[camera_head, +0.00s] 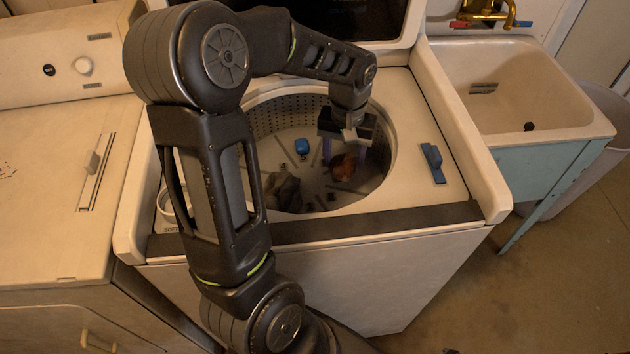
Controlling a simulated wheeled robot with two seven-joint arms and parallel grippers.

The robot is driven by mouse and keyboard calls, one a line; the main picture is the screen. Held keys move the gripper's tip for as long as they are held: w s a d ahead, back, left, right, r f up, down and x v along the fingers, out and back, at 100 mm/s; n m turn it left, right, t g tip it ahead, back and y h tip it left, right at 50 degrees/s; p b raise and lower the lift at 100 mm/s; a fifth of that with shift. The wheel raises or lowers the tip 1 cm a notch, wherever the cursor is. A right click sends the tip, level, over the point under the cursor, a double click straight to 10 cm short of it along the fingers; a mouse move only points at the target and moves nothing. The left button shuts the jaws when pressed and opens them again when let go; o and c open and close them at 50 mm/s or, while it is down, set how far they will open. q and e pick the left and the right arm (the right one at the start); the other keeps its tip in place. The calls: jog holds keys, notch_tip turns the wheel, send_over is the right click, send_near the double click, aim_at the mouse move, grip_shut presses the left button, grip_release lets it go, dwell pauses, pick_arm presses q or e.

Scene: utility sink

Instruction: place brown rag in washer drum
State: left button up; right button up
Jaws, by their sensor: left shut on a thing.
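The washer drum (280,120) is open, a perforated tub seen through the round opening of the white top-loading washer. My left arm reaches over the front of the washer, and my left gripper (345,162) points down inside the drum opening. It is shut on the brown rag (344,168), a small orange-brown bundle between its fingers. The rag shows within the drum opening; I cannot tell whether it touches the drum floor. The gripper body partly hides the rag's upper side. My right gripper is not in view.
In the drum lie a blue object (302,146) and a dark grey cloth (283,190). A blue item (433,162) sits on the washer top at right. A sink (520,90) stands to the right. Another white appliance (50,190) stands at left.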

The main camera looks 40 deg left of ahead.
pick_arm(q)
send_over(340, 194)
notch_tip(340, 194, down, 6)
jog(key=shift+f, duration=0.1)
jog(key=shift+f, duration=0.1)
notch_tip(340, 194, down, 4)
jog(key=shift+r, duration=0.25)
jog(key=shift+c, duration=0.2)
jog(key=o, duration=1.4)
notch_tip(340, 194, up, 12)
jog(key=shift+r, duration=0.1)
